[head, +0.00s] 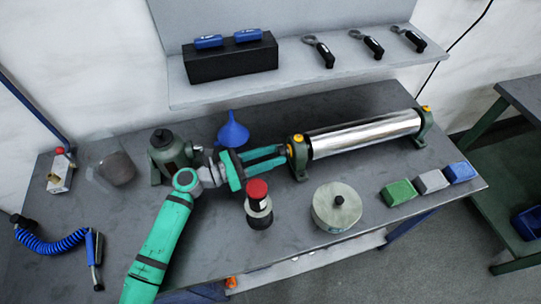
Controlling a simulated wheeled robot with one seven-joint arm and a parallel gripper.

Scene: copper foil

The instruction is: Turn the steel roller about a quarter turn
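The steel roller (365,134) is a shiny cylinder lying across the back right of the bench, held between two green end stands (299,160). A yellow-orange part shows at its left end. My gripper (284,158) has green fingers and reaches right from the middle of the bench. Its fingertips are at or close to the roller's left end stand. The two fingers appear spread with a gap between them. Whether they touch the roller's end I cannot tell, as the tips overlap the stand in this view.
A red-capped black item (258,205) stands just below my gripper. A round metal disc (337,207), a blue funnel (232,130) and a dark green device (169,152) are nearby. Green, grey and blue blocks (399,192) line the right front. A shelf (300,82) overhangs behind.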

